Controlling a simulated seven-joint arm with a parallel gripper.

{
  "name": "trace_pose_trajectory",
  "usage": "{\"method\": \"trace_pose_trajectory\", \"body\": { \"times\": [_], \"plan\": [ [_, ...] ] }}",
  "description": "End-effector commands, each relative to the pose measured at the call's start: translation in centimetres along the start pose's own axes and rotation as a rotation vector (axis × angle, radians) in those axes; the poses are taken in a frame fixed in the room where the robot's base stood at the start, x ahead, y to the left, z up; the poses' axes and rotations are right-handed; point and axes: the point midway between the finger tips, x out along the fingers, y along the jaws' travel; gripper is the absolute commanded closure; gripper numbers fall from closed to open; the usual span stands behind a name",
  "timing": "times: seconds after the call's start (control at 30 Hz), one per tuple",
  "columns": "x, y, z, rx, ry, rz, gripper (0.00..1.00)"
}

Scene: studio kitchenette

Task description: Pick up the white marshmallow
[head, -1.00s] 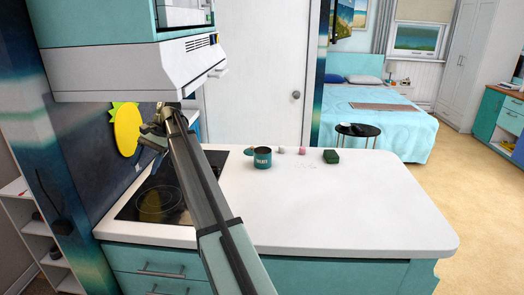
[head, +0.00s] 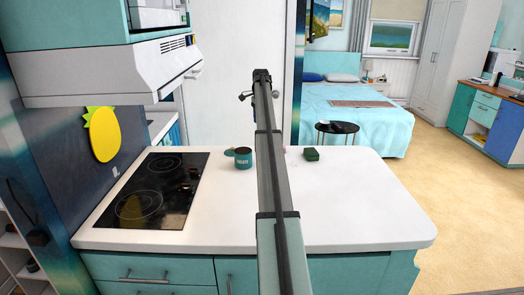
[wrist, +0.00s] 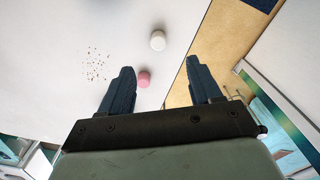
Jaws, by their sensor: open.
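The white marshmallow (wrist: 157,40) is a small pale cylinder on the white counter, in the upper middle of the wrist view. In the head view my arm hides it. My gripper (wrist: 159,62) is open and empty. Its two dark fingers are spread, and the marshmallow appears just beyond the fingertips, between their lines. My gripper is above the counter, not touching the marshmallow.
A pink cylinder (wrist: 144,79) sits close to the white one. Dark specks (wrist: 96,65) lie on the counter (head: 350,205). A teal mug (head: 243,158) stands left of my arm, a green block (head: 311,154) right. The cooktop (head: 155,190) and range hood (head: 110,75) are left.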

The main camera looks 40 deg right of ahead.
Motion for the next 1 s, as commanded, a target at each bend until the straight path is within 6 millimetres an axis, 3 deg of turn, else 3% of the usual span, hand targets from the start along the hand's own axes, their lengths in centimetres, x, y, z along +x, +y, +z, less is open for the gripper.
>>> {"method": "trace_pose_trajectory", "body": {
  "times": [0.27, 0.6, 1.0],
  "plan": [
    [1.9, 0.1, -0.7, 0.011, 0.007, 0.002, 0.36],
    [7.5, 0.2, -0.6, 0.01, 0.006, 0.003, 0.36],
    [10.3, 0.4, -0.7, 0.009, 0.005, 0.003, 0.36]
  ]
}}
